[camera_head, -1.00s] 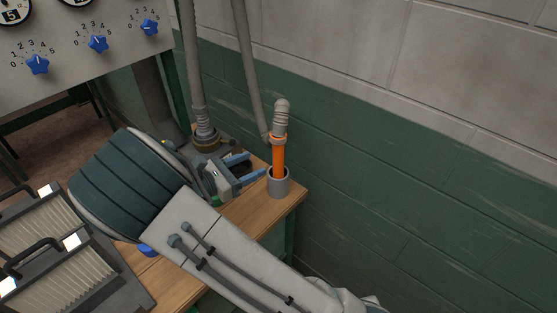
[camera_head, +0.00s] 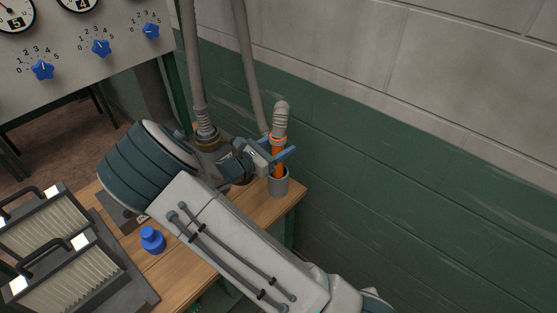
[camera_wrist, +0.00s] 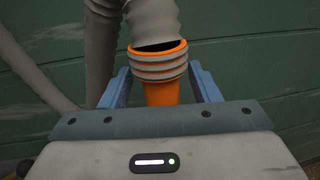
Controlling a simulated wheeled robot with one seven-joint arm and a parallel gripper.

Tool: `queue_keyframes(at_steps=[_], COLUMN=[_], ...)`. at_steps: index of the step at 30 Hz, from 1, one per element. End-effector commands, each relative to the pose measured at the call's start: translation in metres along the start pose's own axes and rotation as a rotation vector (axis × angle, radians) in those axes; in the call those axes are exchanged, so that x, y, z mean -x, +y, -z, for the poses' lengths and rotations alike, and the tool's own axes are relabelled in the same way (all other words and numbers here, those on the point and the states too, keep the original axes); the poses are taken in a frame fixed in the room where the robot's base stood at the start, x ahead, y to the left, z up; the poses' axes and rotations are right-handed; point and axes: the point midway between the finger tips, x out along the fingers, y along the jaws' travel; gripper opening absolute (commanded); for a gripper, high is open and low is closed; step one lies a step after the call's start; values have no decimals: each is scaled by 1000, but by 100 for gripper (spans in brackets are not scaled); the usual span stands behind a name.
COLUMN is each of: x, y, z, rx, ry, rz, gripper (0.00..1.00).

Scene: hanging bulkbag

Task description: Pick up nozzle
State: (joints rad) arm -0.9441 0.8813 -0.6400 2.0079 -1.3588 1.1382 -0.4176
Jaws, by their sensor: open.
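The nozzle (camera_head: 278,158) is an orange tube with a grey ribbed hose on its top. It stands upright in a grey cup-shaped holder (camera_head: 279,187) at the right end of the wooden bench. My gripper (camera_head: 285,155) is at the nozzle's upper part, with its blue fingers apart on either side of it. In the wrist view the orange nozzle (camera_wrist: 162,92) shows between the two open fingers of my gripper (camera_wrist: 162,85), with a gap on each side. The nozzle's lower part is hidden by my gripper body there.
A second grey hose (camera_head: 199,80) ends in a fitting on the bench behind my wrist. A blue bottle (camera_head: 152,239) and filter-like panels (camera_head: 75,270) are at lower left. A control panel (camera_head: 75,45) stands upper left. The green and grey wall is close behind the nozzle.

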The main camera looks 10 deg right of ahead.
Motion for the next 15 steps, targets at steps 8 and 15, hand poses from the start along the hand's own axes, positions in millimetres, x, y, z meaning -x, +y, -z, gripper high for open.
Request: queue_keyframes(at_steps=[8,15], x=[-17,-17], y=[0,0], z=[0,0], rx=[-2,-2], ry=[0,1], rz=[-1,-1], gripper=[56,23])
